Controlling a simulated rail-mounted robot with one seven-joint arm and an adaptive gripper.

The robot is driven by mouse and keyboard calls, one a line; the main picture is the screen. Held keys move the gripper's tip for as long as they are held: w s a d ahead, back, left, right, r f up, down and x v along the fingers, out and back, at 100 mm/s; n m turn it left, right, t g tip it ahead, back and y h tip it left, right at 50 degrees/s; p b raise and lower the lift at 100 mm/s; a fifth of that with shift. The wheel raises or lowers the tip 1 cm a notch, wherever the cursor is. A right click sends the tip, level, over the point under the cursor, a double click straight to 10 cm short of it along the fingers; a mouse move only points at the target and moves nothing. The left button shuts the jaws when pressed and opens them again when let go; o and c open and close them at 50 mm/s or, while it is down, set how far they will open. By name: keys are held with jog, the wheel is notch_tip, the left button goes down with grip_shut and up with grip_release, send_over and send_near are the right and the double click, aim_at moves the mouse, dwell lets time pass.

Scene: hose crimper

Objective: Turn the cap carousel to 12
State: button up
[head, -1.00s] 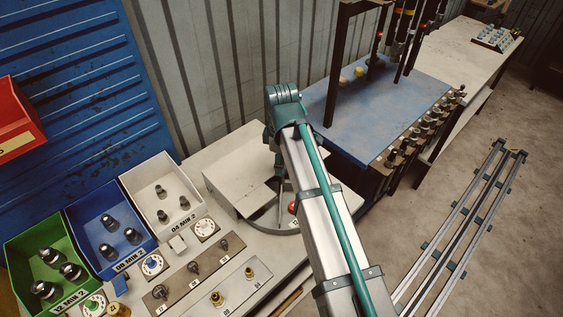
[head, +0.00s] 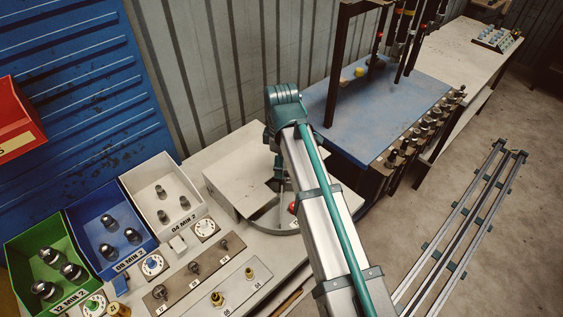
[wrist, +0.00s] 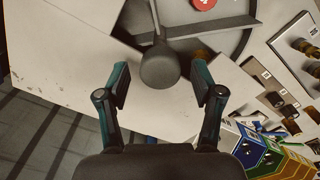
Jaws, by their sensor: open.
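The cap carousel (head: 262,222) is a round, pale dish with a raised rim, partly under a pale housing and partly hidden by my arm. A red cap (head: 293,208) shows at my arm's edge; a red disc with a pale mark (wrist: 205,3) shows at the top of the wrist view. A dark lever with a rounded knob (wrist: 160,66) points towards my gripper (wrist: 161,82). My gripper is open, with one finger on each side of the knob and visible gaps between. In the head view my fingers are mostly hidden, and I cannot read the carousel's position.
Green (head: 48,255), blue (head: 105,255) and white (head: 148,215) bins of fittings stand left of the carousel. A panel (head: 215,292) with posts and numbered labels lies in front. A blue-topped bench (head: 410,90) with a dark frame stands to the right.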

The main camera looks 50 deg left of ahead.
jog(key=shift+r, duration=0.15)
notch_tip(320, 180, up, 12)
dwell(0.4)
dwell(0.3)
